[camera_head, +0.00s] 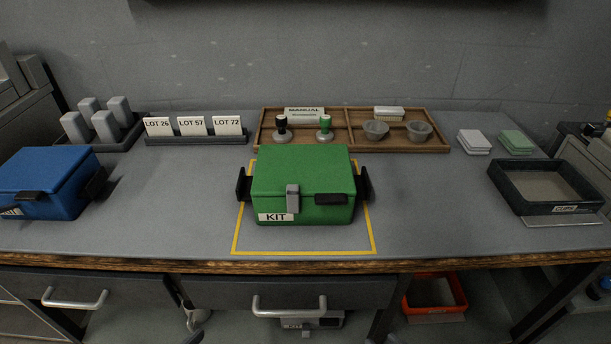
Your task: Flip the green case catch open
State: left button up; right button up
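The green case (301,171) stands upright and lid down on the bench, inside a yellow outlined rectangle (300,252). Its front carries a light grey catch (292,198) that spans the lid seam, left of the middle. A black handle (331,199) sits right of the catch, and a white KIT label (275,217) is at lower left. Black grips stick out from both sides of the case. The catch appears to lie flat against the front. Neither of my grippers is in view.
A blue case (45,178) stands at left and a dark tray (545,187) at right. Behind are LOT cards (191,125) and a wooden tray (350,146) with stamps and bowls. The bench is clear on both sides of the green case.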

aim_at(292, 190)
jog(key=k, duration=0.5)
jog(key=u, duration=1.65)
jog(key=i, duration=0.85)
jog(key=z, duration=1.7)
